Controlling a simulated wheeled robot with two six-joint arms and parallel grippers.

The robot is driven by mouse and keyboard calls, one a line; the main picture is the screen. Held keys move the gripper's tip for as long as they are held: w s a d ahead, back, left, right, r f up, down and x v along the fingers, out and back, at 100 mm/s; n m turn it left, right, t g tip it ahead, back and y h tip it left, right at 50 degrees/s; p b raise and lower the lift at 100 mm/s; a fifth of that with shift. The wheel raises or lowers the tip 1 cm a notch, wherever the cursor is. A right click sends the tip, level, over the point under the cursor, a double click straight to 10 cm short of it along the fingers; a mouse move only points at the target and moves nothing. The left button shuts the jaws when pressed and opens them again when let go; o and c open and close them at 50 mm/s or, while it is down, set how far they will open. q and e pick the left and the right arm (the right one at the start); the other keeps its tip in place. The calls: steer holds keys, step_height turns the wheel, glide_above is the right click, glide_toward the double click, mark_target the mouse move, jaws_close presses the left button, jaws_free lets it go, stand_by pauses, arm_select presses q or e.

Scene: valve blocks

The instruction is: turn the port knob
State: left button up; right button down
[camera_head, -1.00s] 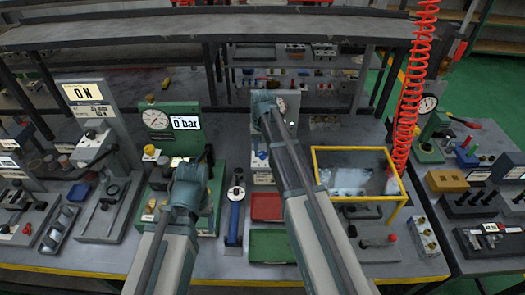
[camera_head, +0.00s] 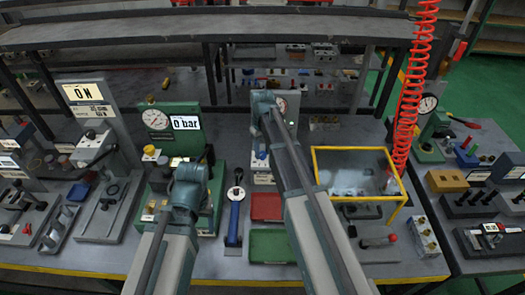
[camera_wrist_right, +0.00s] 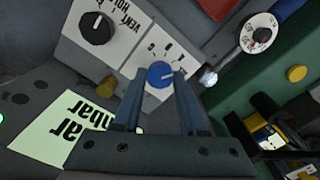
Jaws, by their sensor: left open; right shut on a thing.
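In the right wrist view a round blue knob (camera_wrist_right: 159,74) sits on a white plate (camera_wrist_right: 149,92) with several small marks around it. My right gripper (camera_wrist_right: 156,80) has its two fingers on either side of the knob and is shut on it. In the head view my right gripper (camera_head: 263,104) reaches down at the white-fronted unit, where a bit of blue (camera_head: 261,154) shows; its fingertips are hidden there. My left gripper (camera_head: 188,174) hangs over the green gauge station; its fingers are hard to make out, and it holds nothing visible.
A black knob (camera_wrist_right: 96,27) on a "VENT HOLD" plate sits close to the blue one. A pale "mbar" display (camera_wrist_right: 66,128) lies beside them. A red tray (camera_head: 266,206), a green tray (camera_head: 271,246) and a yellow-framed box (camera_head: 395,213) stand nearby.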

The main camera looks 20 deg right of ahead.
mark_target(262, 154)
steer(key=shift+n, duration=0.8)
steer(key=shift+c, duration=2.3)
jaws_free()
step_height(262, 154, up, 14)
steer(key=p, duration=1.4)
steer(key=shift+s+f, duration=0.1)
steer(key=shift+f, duration=0.05)
